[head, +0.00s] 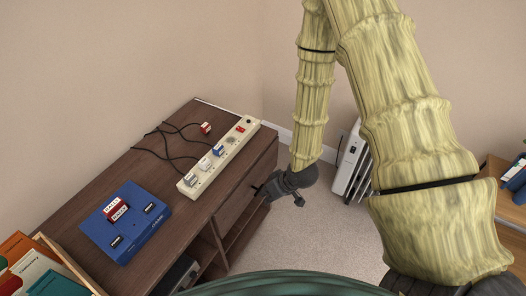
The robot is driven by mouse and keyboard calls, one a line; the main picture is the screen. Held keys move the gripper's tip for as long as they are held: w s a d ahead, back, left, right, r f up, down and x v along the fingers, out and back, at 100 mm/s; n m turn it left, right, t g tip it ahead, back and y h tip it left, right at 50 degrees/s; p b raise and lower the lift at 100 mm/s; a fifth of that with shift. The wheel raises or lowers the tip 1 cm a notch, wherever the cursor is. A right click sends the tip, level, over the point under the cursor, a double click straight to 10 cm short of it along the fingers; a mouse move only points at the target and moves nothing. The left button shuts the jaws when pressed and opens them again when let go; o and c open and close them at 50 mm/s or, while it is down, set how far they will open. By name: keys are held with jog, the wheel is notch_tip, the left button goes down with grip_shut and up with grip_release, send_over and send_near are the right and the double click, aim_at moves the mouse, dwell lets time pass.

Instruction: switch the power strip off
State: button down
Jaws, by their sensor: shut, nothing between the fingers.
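The cream power strip (222,155) lies along the right edge of the dark brown cabinet top (170,190). A red switch (241,128) sits near its far end. Several plugs, white and blue, stand in its sockets towards the near end. Whether the switch is on or off is too small to tell. My gripper (262,191) is dark grey and shut, with nothing in it. It is beside the cabinet's right side, to the right of the strip and apart from it, towards the near end from the switch.
A blue box with a red label (125,222) sits on the cabinet's near part. Black cables and a red plug (206,128) lie behind the strip. A white radiator (352,160) stands on the carpet at right. Books (30,265) stand at lower left. Carpet right of the cabinet is open.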

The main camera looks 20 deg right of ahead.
jog(key=s+f+m+g+h, duration=0.1)
jog(key=s+f, duration=0.4)
jog(key=s, duration=0.7)
jog(key=s+f+m+g+h, duration=0.1)
jog(key=s+f, duration=0.4)
jog(key=s, duration=0.7)
jog(key=shift+s+f+m+g+h, duration=0.25)
jog(key=shift+g+h, duration=0.45)
jog(key=shift+g, duration=0.5)
jog(key=shift+w, duration=0.1)
